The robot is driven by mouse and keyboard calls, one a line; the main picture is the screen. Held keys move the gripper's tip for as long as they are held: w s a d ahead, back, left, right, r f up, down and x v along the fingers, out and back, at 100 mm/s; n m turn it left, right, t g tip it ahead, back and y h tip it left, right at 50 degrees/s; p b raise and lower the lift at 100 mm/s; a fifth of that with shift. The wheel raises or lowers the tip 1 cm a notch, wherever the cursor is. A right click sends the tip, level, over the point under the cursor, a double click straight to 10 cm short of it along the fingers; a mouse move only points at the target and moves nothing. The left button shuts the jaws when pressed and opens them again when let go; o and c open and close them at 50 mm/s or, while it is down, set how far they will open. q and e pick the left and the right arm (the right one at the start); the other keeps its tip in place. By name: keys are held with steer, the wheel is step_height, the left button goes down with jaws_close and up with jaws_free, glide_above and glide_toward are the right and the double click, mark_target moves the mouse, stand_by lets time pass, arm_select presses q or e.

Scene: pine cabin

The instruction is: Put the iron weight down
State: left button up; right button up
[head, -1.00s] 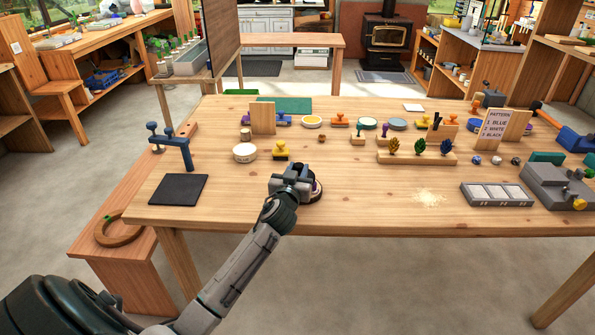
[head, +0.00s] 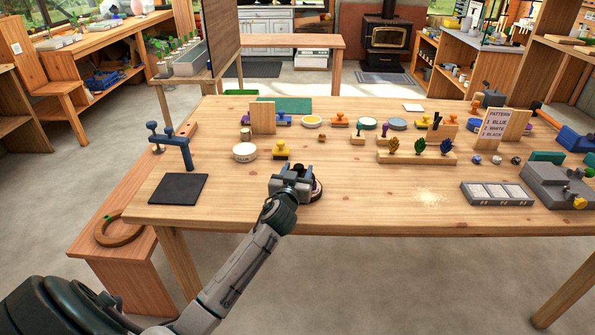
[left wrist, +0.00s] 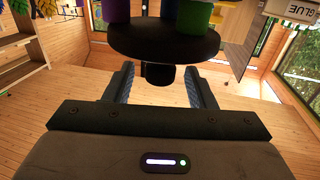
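The iron weight shows in the left wrist view as a dark disc (left wrist: 165,40) with a short dark knob between my fingers. In the head view only its rounded right edge (head: 317,190) shows, low over the table's front part; my gripper hides the rest. My left gripper (head: 291,180) is at the weight. In the left wrist view its two fingers (left wrist: 160,85) stand apart on either side of the knob, with gaps visible. The weight seems to rest on the wooden table (head: 370,205), but its underside is hidden. My right gripper is not in view.
A black square mat (head: 178,189) lies at the table's left front, by a blue clamp (head: 175,148). Pale powder (head: 429,198) and a grey tray (head: 497,194) lie to the right.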

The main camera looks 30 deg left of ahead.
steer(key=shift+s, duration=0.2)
arm_select(q)
steer(key=shift+r, duration=0.15)
steer(key=shift+r+p, duration=0.55)
steer(key=shift+p, duration=0.25)
steer(key=b+v, duration=0.2)
steer(key=v, duration=1)
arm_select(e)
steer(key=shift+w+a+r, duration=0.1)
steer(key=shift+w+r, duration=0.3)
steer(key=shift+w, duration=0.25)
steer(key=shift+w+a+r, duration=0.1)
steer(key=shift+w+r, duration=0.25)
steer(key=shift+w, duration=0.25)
